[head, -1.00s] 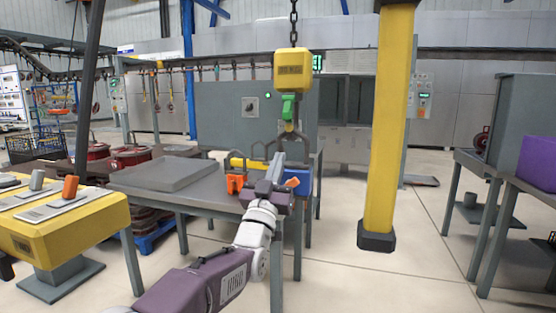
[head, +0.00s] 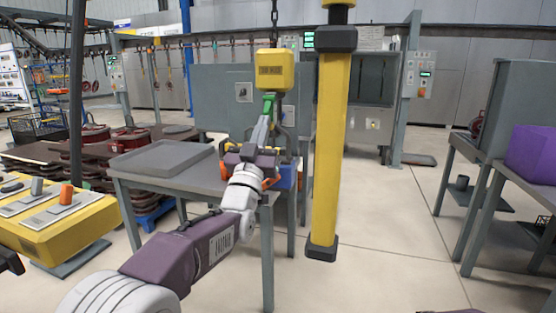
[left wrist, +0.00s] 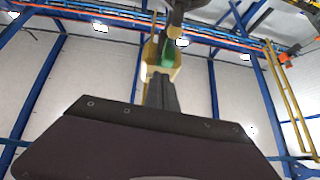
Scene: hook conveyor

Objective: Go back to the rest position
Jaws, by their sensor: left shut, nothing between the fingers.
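My left gripper (head: 266,122) is raised over the grey table's near right part, its narrow fingers shut together and pointing up and away. It overlaps the green latch (head: 269,102) under the yellow hoist block (head: 274,70), which hangs on a chain; I cannot tell whether they touch. In the left wrist view the shut fingers (left wrist: 161,92) are empty, with the hoist block (left wrist: 160,68) and its green part beyond them. The hook below the block is mostly hidden behind my gripper. My right gripper is not in view.
A grey table (head: 190,180) with a flat tray (head: 162,157) stands under my left arm. A yellow post (head: 328,150) hangs just right of it. A yellow console (head: 65,225) is at the left, a purple box (head: 533,152) at the right. The floor between is clear.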

